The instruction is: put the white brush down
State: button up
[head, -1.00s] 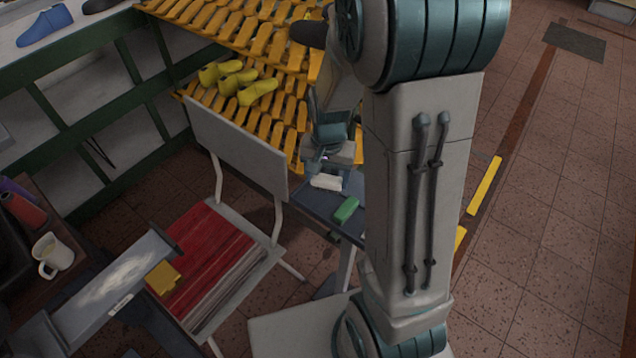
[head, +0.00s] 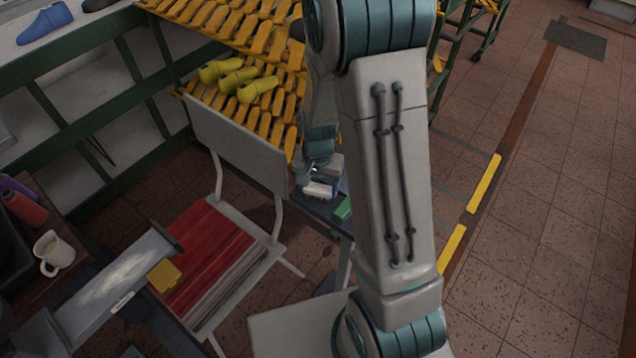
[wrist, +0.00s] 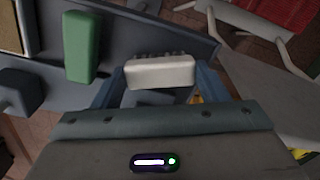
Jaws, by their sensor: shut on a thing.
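The white brush (wrist: 160,72) is a small pale block with dark bristles along one side. It sits between the two fingers of my gripper (wrist: 158,84) in the wrist view, and the gripper is shut on it. In the head view the white brush (head: 318,189) shows just below my gripper (head: 322,178), over the left part of a small blue-grey table (head: 322,208). I cannot tell whether the brush touches the tabletop. My arm hides much of the table in the head view.
A green block (wrist: 82,47) lies on the table beside the brush; it also shows in the head view (head: 343,208). A dark block (wrist: 18,92) is near it. A yellow rack (head: 215,45) holds yellow shoe lasts.

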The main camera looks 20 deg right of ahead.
aim_at(318, 188)
jog(key=o, duration=1.1)
jog(key=shift+c, duration=0.2)
jog(key=shift+w+r, duration=0.1)
jog(key=shift+r, duration=0.45)
notch_tip(318, 188, up, 10)
jog(key=s+r+n+t, duration=0.3)
jog(key=s+r+n, duration=0.3)
jog(key=s+r, duration=0.4)
jog(key=s, duration=0.4)
jog(key=shift+s+r+p, duration=0.25)
jog(key=shift+r+p, duration=0.05)
